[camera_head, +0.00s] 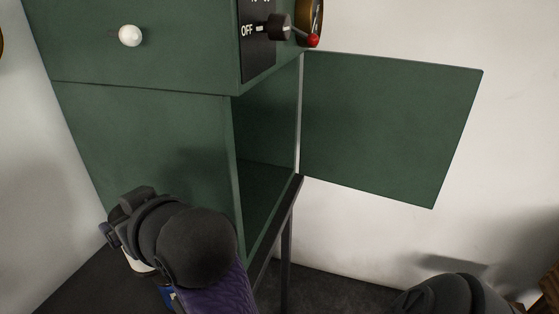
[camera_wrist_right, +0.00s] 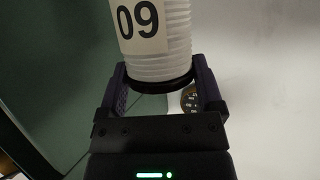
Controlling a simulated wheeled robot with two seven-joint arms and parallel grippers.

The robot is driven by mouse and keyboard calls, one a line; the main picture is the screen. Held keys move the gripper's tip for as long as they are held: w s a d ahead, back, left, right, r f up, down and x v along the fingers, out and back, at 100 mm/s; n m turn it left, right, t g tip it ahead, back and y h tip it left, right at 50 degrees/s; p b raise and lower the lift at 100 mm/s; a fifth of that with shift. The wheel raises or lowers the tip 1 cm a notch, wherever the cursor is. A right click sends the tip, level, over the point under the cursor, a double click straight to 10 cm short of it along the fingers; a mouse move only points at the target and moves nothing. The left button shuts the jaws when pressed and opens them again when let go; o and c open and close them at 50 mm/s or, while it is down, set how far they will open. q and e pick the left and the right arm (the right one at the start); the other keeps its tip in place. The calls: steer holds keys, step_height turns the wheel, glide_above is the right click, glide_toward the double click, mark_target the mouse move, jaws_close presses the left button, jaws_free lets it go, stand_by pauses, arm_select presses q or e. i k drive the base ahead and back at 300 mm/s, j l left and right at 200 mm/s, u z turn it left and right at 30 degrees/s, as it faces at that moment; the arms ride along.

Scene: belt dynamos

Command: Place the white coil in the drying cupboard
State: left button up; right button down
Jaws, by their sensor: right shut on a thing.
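The white coil (camera_wrist_right: 168,66) is a ribbed white cylinder with a dark rim and a label reading 09. In the right wrist view, my right gripper (camera_wrist_right: 163,88) is shut on it near the dark rim; the coil's far end is cut off by the frame. The green drying cupboard (camera_head: 150,145) fills the left of the head view. Its door (camera_head: 390,130) stands open to the right, and the opening (camera_head: 265,130) shows a bare inner wall and floor. My left arm is in front of the cupboard's lower part, with no fingers visible.
A black panel marked OFF with a knob (camera_head: 279,27) and a red-tipped lever (camera_head: 312,41) sits above the opening. A white round knob (camera_head: 130,36) is at upper left. A dark stand (camera_head: 287,235) supports the cupboard. A brown object (camera_head: 550,285) is at lower right.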

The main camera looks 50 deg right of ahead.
mark_target(247, 207)
steer(key=z, duration=0.4)
steer(key=l+z, duration=0.1)
steer(key=z, duration=0.35)
steer(key=l+z, duration=0.1)
steer(key=z, duration=1.15)
steer(key=i+l+z, duration=0.1)
steer(key=i+z, duration=0.25)
steer(key=i+u, duration=0.15)
steer(key=u, duration=0.3)
steer(key=i+u, duration=0.2)
steer(key=u, duration=0.3)
steer(key=i+l+u, duration=0.1)
steer(key=u, duration=0.35)
steer(key=i+u, duration=0.1)
steer(key=u, duration=0.25)
steer(key=i+l+u, duration=0.1)
steer(key=u, duration=0.3)
steer(key=i+l+u, duration=0.1)
steer(key=u, duration=0.25)
